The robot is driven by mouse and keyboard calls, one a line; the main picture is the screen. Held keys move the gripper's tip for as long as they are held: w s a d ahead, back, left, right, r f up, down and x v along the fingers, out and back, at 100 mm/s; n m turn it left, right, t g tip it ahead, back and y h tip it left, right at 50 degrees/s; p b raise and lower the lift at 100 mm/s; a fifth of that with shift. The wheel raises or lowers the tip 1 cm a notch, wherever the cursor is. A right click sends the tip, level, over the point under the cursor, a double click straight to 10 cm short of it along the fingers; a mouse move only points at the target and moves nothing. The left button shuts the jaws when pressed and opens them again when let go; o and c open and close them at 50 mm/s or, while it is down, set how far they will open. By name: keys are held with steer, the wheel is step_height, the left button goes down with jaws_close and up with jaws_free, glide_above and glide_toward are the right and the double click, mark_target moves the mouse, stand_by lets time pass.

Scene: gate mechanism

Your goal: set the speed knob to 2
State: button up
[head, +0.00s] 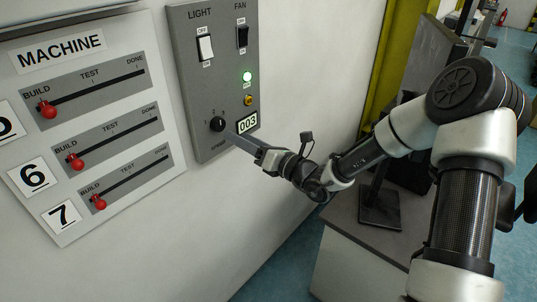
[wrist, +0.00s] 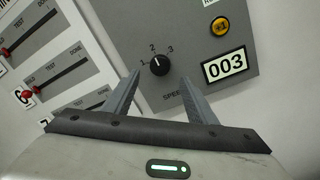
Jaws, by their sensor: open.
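The speed knob (head: 217,124) is a round black dial low on the grey control panel. In the wrist view the knob (wrist: 160,66) has a small white mark at its upper left, and the numbers 1, 2 and 3 run around its upper side. The mark points toward the upper left, roughly between 1 and 2; I cannot tell its exact setting. My gripper (head: 236,139) is just right of the knob in the head view. In the wrist view my gripper (wrist: 160,79) is open, its two fingers apart below the knob with nothing between them. Contact is not visible.
A display reading 003 (wrist: 225,65) and a yellow +1 button (wrist: 219,26) sit right of the knob. Light (head: 205,47) and fan (head: 242,37) switches are above. A white machine panel with red-knobbed sliders (head: 78,162) stands left.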

steer(key=v, duration=1)
steer(key=shift+d, duration=0.25)
steer(key=shift+s+f, duration=0.1)
steer(key=shift+s, duration=0.05)
stand_by(1.4)
